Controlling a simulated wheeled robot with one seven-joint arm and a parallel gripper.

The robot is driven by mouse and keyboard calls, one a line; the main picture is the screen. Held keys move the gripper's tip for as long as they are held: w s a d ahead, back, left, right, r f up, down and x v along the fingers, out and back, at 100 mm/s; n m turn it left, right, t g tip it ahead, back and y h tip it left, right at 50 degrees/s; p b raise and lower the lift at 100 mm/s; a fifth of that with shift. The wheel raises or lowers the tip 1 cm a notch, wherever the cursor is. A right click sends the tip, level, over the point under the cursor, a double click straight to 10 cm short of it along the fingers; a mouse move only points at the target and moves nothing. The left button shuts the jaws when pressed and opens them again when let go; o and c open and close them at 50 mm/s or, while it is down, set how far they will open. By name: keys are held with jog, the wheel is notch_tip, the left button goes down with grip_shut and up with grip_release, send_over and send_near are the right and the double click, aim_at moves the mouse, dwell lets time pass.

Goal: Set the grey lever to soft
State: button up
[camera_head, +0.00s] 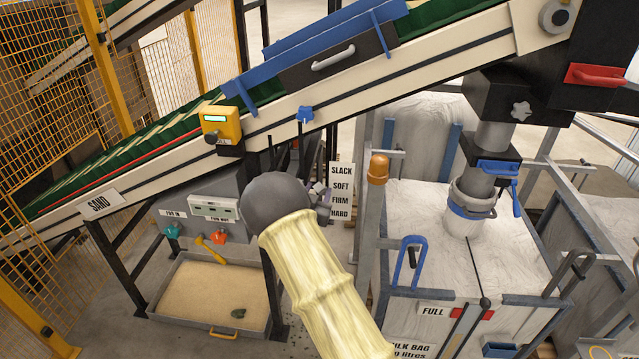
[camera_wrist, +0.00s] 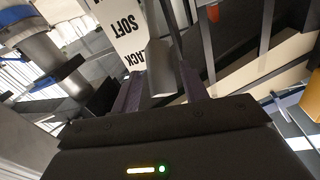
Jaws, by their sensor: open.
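The grey lever (camera_wrist: 160,68) shows in the wrist view as a pale grey, rounded handle on a thin dark bar. My gripper (camera_wrist: 158,80) is open, with its two dark fingers on either side of the handle. I cannot tell whether either finger touches it. The white setting plate (camera_head: 341,191) reads SLACK, SOFT, FIRM, HARD from top to bottom in the head view. In the wrist view the plate (camera_wrist: 122,32) shows SOFT and part of SLACK beside the handle. In the head view my arm largely hides the gripper, and I cannot read the lever's setting.
The sloping conveyor (camera_head: 400,75) passes above. A yellow control box (camera_head: 221,124) hangs on it. A sand tray (camera_head: 215,295) stands low left. A post with an orange lamp (camera_head: 378,168) rises close right of the plate, beside a white bulk bag (camera_head: 415,215).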

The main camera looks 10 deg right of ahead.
jog(key=shift+x, duration=1.3)
